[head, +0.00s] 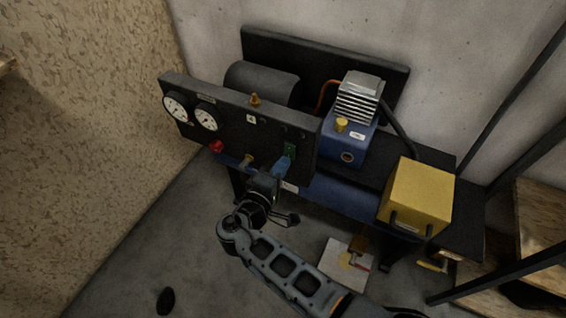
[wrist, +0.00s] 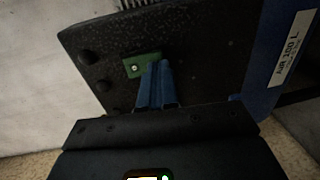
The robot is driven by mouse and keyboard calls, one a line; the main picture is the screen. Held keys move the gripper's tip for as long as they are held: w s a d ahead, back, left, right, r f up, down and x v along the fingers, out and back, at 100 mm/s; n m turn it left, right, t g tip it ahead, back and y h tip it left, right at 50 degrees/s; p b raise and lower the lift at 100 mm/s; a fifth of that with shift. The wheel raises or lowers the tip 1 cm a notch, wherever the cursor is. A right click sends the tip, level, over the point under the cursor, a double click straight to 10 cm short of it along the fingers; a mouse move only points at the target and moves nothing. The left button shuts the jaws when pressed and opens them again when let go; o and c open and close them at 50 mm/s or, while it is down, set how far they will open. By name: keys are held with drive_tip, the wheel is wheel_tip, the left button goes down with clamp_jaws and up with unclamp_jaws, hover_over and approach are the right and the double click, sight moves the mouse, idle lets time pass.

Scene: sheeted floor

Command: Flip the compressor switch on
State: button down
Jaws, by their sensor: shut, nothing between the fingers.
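The compressor unit's dark front panel (head: 240,132) carries two round white gauges, a red knob (head: 216,146), brass fittings and a small green switch plate (head: 291,149) near its right end. My gripper (head: 285,162) is shut, with its blue fingers together and nothing between them. Its tips are right at the lower edge of the green plate. In the wrist view the green switch plate (wrist: 142,65) shows a small pale dot, and the blue fingertips (wrist: 158,66) overlap its right part. I cannot tell whether they touch it. The switch lever's position is hidden or too small to tell.
A blue pump (head: 346,148) with a silver finned head stands behind the panel. A yellow box (head: 418,196) sits on the right of the bench. A paper sheet (head: 345,264) lies on the floor below. Dark frame bars stand at the right; the floor at left is mostly clear.

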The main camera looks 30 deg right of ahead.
drive_tip(key=shift+w+d, duration=0.2)
drive_tip(key=shift+d, duration=0.1)
drive_tip(key=shift+f, duration=0.1)
drive_tip(key=shift+w+d+b, duration=0.1)
drive_tip(key=shift+d+b, duration=0.05)
drive_tip(key=shift+b, duration=0.55)
